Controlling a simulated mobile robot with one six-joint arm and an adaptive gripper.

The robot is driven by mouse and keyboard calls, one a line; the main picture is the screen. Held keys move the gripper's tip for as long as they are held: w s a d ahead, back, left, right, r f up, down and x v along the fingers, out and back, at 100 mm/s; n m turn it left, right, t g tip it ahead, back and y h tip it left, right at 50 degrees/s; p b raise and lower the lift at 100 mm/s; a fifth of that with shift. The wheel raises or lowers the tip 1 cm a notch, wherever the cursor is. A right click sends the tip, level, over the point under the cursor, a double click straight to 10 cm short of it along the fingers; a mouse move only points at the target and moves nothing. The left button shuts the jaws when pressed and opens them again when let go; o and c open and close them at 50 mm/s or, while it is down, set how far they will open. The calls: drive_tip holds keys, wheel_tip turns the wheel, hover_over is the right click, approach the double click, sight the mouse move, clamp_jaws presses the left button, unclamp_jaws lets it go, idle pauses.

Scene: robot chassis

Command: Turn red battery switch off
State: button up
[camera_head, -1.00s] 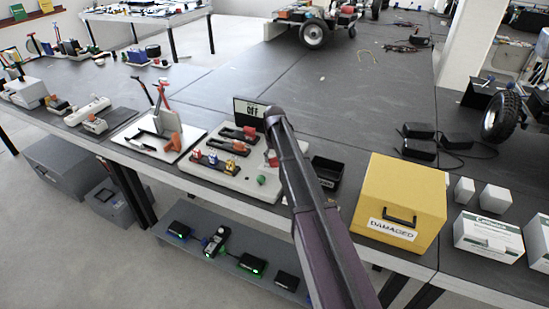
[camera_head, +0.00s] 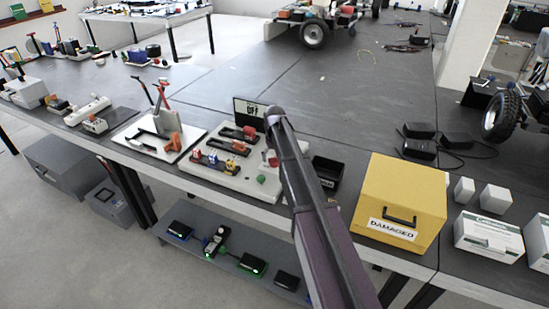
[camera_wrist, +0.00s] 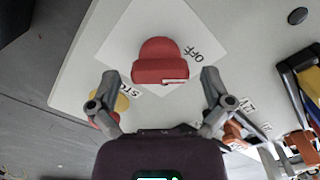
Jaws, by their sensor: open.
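The red battery switch (camera_wrist: 160,62) is a round red base with a raised bar, on a white square plate in the upper middle of the wrist view. The bar lies nearly crosswise in that view. The word OFF is printed right of the switch. My gripper (camera_wrist: 158,77) is open, with one finger on each side of the bar's lower edge and gaps between. The pale board (camera_head: 228,178) lies near the table's front edge.
A yellow stop button (camera_wrist: 121,103) with red beside it sits by the left finger. Orange and dark parts (camera_wrist: 300,145) stand at right. A display reading OFF (camera_head: 250,112) stands behind the board. A yellow box (camera_head: 400,205) and a black tray (camera_head: 326,171) are right of my arm.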

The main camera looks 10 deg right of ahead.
sight(275, 157)
drive_tip(key=shift+m, duration=0.3)
drive_tip(key=shift+m, duration=2)
drive_tip(key=m, duration=0.8)
drive_tip(key=shift+m, duration=0.4)
drive_tip(key=m, duration=0.5)
wheel_tip(275, 157, up, 14)
drive_tip(key=p, duration=1.4)
drive_tip(key=s+f+n+b, duration=0.3)
drive_tip(key=s+n, duration=0.5)
drive_tip(key=s, duration=0.6)
drive_tip(key=s+f+n+b, duration=0.3)
drive_tip(key=s+n, duration=0.5)
drive_tip(key=s, duration=0.7)
drive_tip(key=shift+s+f+b, duration=0.15)
drive_tip(key=shift+f+b, duration=0.15)
